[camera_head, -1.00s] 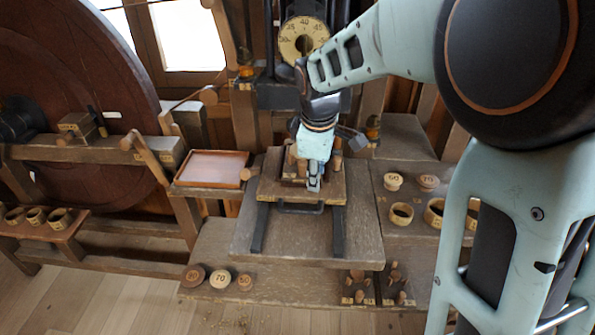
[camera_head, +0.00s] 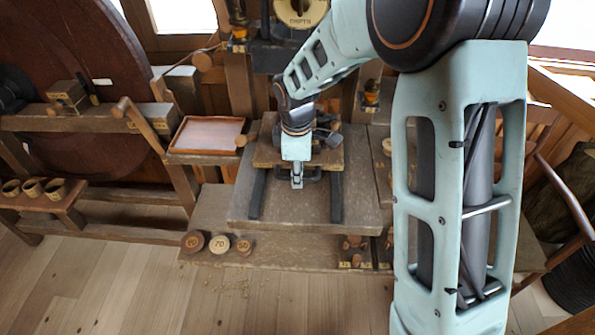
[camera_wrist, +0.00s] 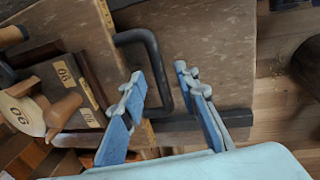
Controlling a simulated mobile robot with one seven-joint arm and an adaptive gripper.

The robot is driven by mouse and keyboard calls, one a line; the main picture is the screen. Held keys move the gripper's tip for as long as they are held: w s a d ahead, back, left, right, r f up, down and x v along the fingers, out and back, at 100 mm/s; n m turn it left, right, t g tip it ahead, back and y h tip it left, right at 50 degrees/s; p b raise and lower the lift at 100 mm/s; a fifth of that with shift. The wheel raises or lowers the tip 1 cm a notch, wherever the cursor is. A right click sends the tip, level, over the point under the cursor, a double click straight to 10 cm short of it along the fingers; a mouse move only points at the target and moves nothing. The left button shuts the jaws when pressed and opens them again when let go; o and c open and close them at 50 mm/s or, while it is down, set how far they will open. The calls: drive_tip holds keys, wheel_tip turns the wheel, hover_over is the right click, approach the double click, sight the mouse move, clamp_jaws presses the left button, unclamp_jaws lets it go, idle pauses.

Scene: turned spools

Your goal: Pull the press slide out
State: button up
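The press slide (camera_head: 264,157) is a wooden board at the back of two black rails (camera_head: 336,200) under the press, with a black U-shaped handle (camera_head: 312,178) on its front edge. My wrist hides the slide's middle.
A shallow tray (camera_head: 208,135) stands left of the press. Round marked discs (camera_head: 219,244) and small pegged blocks (camera_head: 353,247) lie on the lower front step. Cups (camera_head: 34,188) stand on a bench at left. The tabletop before the slide is clear.

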clamp_jaws()
idle(0.4)
drive_tip(key=shift+s+f, duration=0.1)
